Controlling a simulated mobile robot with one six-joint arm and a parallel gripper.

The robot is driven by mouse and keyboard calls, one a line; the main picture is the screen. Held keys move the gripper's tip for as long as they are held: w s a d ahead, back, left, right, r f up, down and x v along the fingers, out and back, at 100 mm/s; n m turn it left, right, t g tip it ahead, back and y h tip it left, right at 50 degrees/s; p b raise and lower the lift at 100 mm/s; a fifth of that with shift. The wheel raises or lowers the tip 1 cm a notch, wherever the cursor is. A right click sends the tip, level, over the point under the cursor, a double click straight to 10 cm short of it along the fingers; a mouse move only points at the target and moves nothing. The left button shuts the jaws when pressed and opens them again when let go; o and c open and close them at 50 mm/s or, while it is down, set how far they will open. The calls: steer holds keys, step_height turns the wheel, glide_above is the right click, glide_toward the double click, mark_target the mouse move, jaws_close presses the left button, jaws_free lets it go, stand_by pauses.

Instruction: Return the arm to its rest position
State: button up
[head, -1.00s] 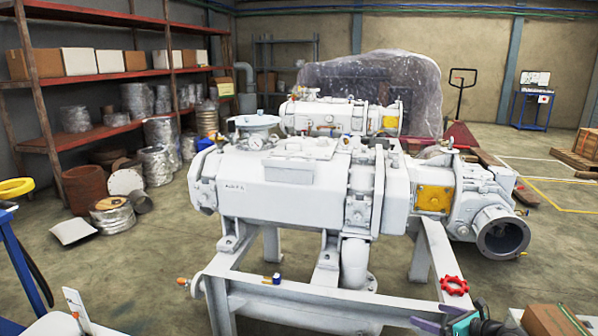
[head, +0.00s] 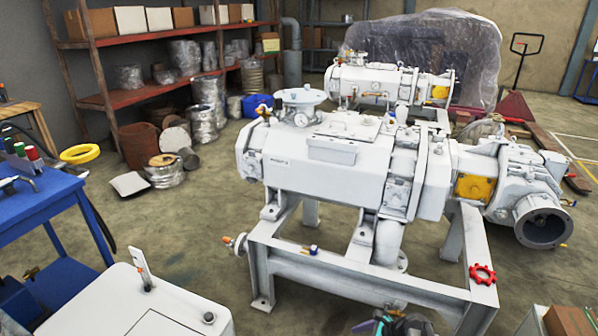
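A black, teal and purple part of my arm or gripper (head: 396,323) shows at the bottom edge, right of centre. It is cut off by the frame and small, so I cannot see any fingers or tell whether they are open or shut. It shows in front of the near frame of a large white screw vacuum pump (head: 330,175). I cannot tell whether it touches the frame. No held object can be made out.
The pump's grey stand (head: 360,278) carries a red handwheel (head: 482,274) on its right corner. A blue workbench (head: 40,205) stands at the left. Cardboard boxes (head: 570,321) are at the bottom right. Open floor (head: 200,225) lies between bench and pump.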

steer(key=s+a+f+n+g+h+p, duration=0.1)
steer(key=s+a+n+g+p, duration=0.3)
steer(key=s, duration=0.5)
steer(key=s+a+f+n+g+h+p, duration=0.1)
steer(key=s+a+n+g+h+p, duration=0.1)
steer(key=s+a+n, duration=0.55)
steer(key=s+d+f+n+g+h+p, duration=0.1)
steer(key=s+d+n+h, duration=0.3)
steer(key=s+d+n, duration=0.6)
steer(key=shift+s+d+f+n+g+h, duration=0.15)
steer(key=shift+s+d+n+g+h, duration=0.3)
steer(key=shift+n, duration=0.8)
steer(key=shift+a, duration=0.15)
